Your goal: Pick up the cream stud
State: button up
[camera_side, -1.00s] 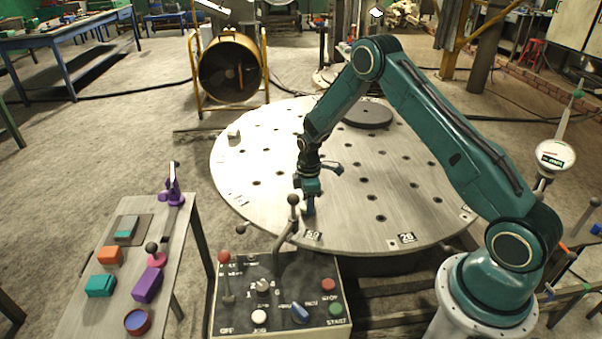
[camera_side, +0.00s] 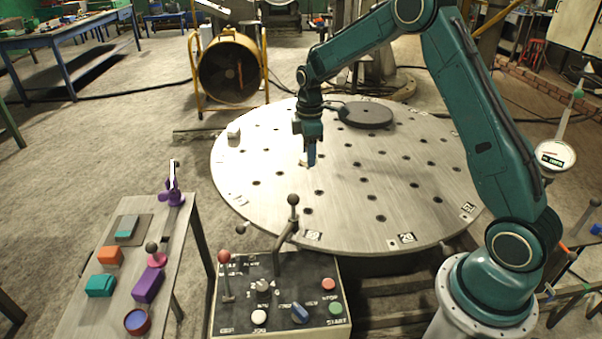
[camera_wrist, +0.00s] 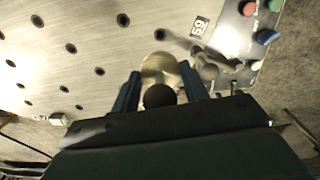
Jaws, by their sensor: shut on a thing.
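The cream stud (camera_wrist: 158,66) is a rounded pale piece between the two blue fingers of my gripper (camera_wrist: 160,82) in the wrist view. A dark round part in front of it hides some of it. In the side view my gripper (camera_side: 310,160) points down over the round metal table (camera_side: 350,215), and a small pale bit of the stud (camera_side: 303,161) shows beside the fingers. The gripper is shut on the stud. The side view does not clearly show how high the stud is above the table.
A control box (camera_side: 275,305) with levers and knobs stands at the table's front edge. A small white block (camera_side: 233,131) lies at the table's left, and a dark disc (camera_side: 366,115) at its back. A side bench at left holds colored blocks, including a purple one (camera_side: 147,285).

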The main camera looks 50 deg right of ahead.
jog(key=shift+r, duration=0.95)
jog(key=s+d+f+m, duration=0.3)
jog(key=s+d+f, duration=0.1)
jog(key=s, duration=0.5)
jog(key=s+d+f+m, duration=0.3)
jog(key=s+d+f, duration=0.2)
jog(key=s, duration=0.5)
jog(key=shift+d, duration=0.95)
jog(key=shift+f, duration=0.2)
jog(key=shift+f, duration=2.95)
jog(key=shift+f, duration=2.3)
